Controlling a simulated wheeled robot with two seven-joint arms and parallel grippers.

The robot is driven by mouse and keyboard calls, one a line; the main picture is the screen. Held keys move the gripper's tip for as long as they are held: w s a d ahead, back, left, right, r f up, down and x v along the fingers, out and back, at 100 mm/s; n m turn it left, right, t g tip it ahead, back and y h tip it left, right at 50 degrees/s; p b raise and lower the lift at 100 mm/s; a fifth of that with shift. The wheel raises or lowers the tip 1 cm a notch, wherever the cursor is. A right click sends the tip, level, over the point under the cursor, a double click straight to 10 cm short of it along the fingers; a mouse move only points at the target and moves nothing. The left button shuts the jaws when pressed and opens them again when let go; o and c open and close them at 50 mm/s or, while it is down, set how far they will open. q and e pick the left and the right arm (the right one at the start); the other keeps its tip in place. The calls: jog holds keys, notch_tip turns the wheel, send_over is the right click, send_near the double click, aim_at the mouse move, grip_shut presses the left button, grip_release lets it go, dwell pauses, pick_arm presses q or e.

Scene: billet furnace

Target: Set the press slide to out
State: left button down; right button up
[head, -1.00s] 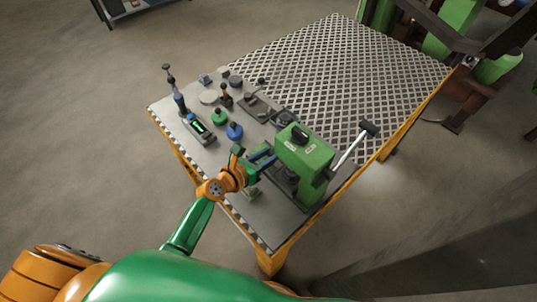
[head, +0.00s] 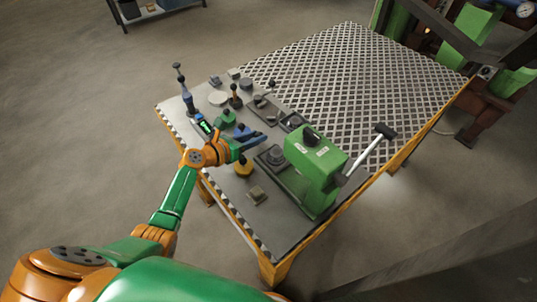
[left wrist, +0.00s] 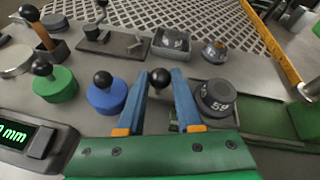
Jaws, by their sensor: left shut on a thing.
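The green press (head: 322,165) stands on the table's right part. Its slide, a dark plate (head: 263,161) bearing a round dark die (head: 277,153), projects from the press's left side. In the left wrist view the die (left wrist: 214,98) carries white markings, and a green channel runs right of it. My left gripper (head: 253,141) is at the slide's outer end. In the left wrist view its blue fingers (left wrist: 160,84) are closed about a black ball knob (left wrist: 160,77), which appears to be the slide's knob. The join between knob and slide is hidden. My right gripper is not in view.
A blue knobbed piece (left wrist: 107,95) and a green one (left wrist: 55,84) stand just left of the fingers. A digital gauge (left wrist: 30,138) lies left. The press's lever (head: 365,153) sticks out right.

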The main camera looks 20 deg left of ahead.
pick_arm(q)
jog(key=shift+w+a+f, duration=0.2)
jog(key=shift+w+a, duration=0.1)
jog(key=shift+a, duration=0.2)
jog(key=shift+r, duration=0.25)
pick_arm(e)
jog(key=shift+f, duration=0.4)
pick_arm(q)
jog(key=c, duration=0.8)
grip_release()
jog(key=shift+o, duration=1.1)
jog(key=shift+w+a+f, duration=0.1)
jog(key=shift+w+a, duration=0.05)
jog(key=shift+a, duration=0.05)
jog(key=p+v, duration=0.2)
jog(key=v, duration=0.5)
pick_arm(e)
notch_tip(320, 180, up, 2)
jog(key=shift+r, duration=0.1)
